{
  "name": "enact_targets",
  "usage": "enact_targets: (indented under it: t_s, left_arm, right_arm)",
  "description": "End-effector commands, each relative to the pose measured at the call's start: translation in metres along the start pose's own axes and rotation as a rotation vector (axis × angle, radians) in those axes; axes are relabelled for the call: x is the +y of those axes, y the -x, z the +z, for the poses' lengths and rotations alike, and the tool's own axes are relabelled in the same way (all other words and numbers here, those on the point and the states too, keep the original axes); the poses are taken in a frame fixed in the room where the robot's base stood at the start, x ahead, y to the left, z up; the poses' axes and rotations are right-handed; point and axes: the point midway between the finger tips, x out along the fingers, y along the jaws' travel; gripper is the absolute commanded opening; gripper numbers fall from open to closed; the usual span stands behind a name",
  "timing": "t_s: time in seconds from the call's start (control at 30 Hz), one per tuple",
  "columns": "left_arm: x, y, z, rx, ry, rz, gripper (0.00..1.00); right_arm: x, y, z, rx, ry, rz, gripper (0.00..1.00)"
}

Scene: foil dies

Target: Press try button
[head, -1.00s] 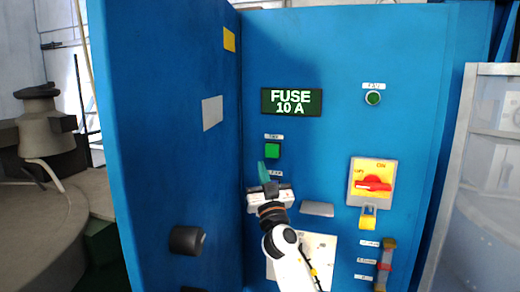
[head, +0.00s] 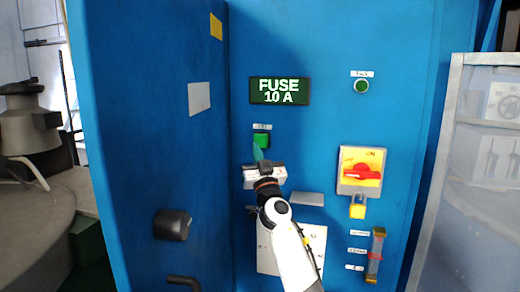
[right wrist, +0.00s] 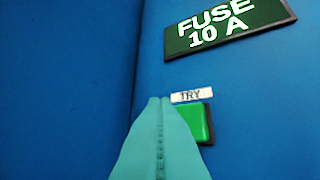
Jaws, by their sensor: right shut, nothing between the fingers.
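The TRY button is a green square on the blue panel, under a small white label; it shows in the head view (head: 263,141) and the right wrist view (right wrist: 204,120). My right gripper (head: 258,153) is shut and empty, its teal fingertips pointing up at the panel. In the head view the tips overlap the button's lower left edge. In the right wrist view the gripper (right wrist: 160,100) covers part of the button's left side, with its tips near the TRY label (right wrist: 190,96). I cannot tell whether they touch the button. My left gripper is not in view.
A display (head: 279,91) above the button reads FUSE 10 A. A round green button (head: 361,86) is at the upper right. A red and yellow rotary switch (head: 361,172) with a yellow padlock (head: 357,208) is to the right. A blue door (head: 150,120) stands at left.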

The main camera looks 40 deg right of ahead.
Motion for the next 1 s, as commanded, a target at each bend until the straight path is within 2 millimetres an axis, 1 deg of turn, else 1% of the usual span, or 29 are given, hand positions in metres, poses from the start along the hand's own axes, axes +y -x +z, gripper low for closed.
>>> enact_targets:
  t_s: [0.03, 0.1, 0.27, 0.43, 1.0]
  left_arm:
    - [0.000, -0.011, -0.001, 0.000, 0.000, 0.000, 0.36]
    - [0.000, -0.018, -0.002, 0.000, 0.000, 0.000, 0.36]
    - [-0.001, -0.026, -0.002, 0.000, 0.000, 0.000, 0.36]
    - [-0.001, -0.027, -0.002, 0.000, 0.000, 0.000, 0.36]
    - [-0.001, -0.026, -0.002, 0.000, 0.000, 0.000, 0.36]
  right_arm:
    - [-0.004, -0.002, -0.007, -0.001, 0.000, -0.002, 0.00]
    - [-0.007, -0.008, -0.011, -0.001, 0.000, 0.000, 0.00]
    - [-0.013, -0.017, -0.015, 0.000, 0.000, 0.000, 0.00]
    - [-0.015, -0.020, -0.015, 0.000, 0.000, 0.001, 0.00]
    - [-0.015, -0.020, -0.015, 0.000, 0.000, 0.000, 0.00]
